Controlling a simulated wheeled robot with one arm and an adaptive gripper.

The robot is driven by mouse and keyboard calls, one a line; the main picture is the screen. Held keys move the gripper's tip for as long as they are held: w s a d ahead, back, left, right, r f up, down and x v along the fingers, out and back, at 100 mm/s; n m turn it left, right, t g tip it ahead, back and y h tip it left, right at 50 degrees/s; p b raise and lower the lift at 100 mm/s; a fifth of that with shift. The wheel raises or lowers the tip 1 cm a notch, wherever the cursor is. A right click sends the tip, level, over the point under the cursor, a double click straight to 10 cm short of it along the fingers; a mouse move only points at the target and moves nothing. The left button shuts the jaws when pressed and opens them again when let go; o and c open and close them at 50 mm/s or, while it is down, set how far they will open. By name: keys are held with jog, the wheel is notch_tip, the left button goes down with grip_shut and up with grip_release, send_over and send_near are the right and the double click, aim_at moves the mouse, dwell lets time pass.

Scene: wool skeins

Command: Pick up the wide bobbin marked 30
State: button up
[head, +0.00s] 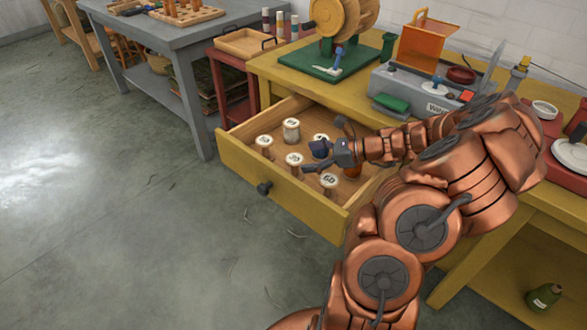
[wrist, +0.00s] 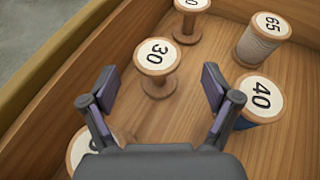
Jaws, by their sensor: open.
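The bobbin marked 30 (wrist: 158,58) stands upright in the open drawer, with a pale round label on top and a bare wooden spool. In the head view it appears to be the bobbin (head: 294,161) just left of my gripper (head: 313,159). In the wrist view my gripper (wrist: 161,82) is open and empty. Its two fingers point toward the bobbin, one to each side of it in the picture, and the bobbin shows beyond the fingertips, apart from them.
The bobbin marked 40 (wrist: 259,98) stands close to the right finger. The bobbin marked 65 (wrist: 264,38) is behind it. Another bobbin (wrist: 191,6) is cut off at the top; one at lower left (wrist: 82,150) is partly hidden by my gripper. The drawer front (head: 285,190) bounds the near side.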

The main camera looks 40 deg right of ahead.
aim_at(298, 159)
jog(key=b+x, duration=0.1)
jog(key=x, duration=0.4)
jog(key=shift+a, duration=0.2)
jog(key=c, duration=1.2)
